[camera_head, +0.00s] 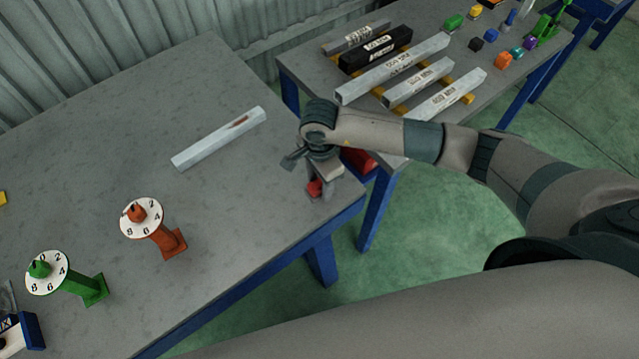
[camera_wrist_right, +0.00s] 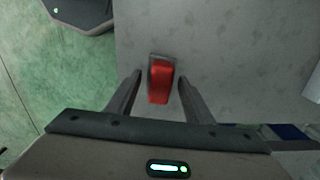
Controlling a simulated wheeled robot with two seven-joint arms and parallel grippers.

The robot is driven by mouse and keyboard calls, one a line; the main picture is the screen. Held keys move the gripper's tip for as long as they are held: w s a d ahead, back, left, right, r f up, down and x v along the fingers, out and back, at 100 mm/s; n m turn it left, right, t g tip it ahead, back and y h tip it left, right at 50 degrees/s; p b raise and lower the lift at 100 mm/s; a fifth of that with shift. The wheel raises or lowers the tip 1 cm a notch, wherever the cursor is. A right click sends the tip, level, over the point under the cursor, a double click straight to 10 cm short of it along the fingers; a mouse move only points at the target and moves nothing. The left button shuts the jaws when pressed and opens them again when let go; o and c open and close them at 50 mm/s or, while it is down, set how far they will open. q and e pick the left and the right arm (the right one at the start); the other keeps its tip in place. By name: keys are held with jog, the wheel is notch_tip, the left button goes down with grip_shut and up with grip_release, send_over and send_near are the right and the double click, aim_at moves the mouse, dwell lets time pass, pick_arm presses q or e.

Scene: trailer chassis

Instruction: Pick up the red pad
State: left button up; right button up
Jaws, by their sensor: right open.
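The red pad (camera_head: 315,188) lies near the right corner of the left grey table, partly hidden by my right gripper (camera_head: 318,186). In the right wrist view the red pad (camera_wrist_right: 160,84) shows as a red block with a dark grey end. It sits between and just beyond the fingertips of my right gripper (camera_wrist_right: 158,84). The fingers are apart, with a gap on each side of the pad. My left gripper is not in view.
A grey square bar (camera_head: 219,138) lies on the left table (camera_head: 90,130). An orange dial stand (camera_head: 160,232) and a green dial stand (camera_head: 70,278) stand to the left. A second table holds several bars and small coloured parts. The table's right edge is close.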

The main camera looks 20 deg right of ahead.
aim_at(319, 181)
dwell(0.3)
grip_shut()
jog(key=shift+r, duration=0.1)
jog(key=shift+w+r+b, duration=0.1)
jog(key=shift+r+b, duration=0.35)
jog(key=shift+r, duration=0.05)
notch_tip(319, 181, up, 2)
jog(key=shift+r+b, duration=0.1)
jog(key=shift+b, duration=0.65)
jog(key=s+d+r+b, duration=0.4)
jog(key=s+d+r, duration=0.2)
jog(key=d, duration=0.3)
jog(key=shift+s+d+r+b, duration=0.3)
jog(key=shift+d+r+b, duration=0.1)
jog(key=shift+r, duration=0.45)
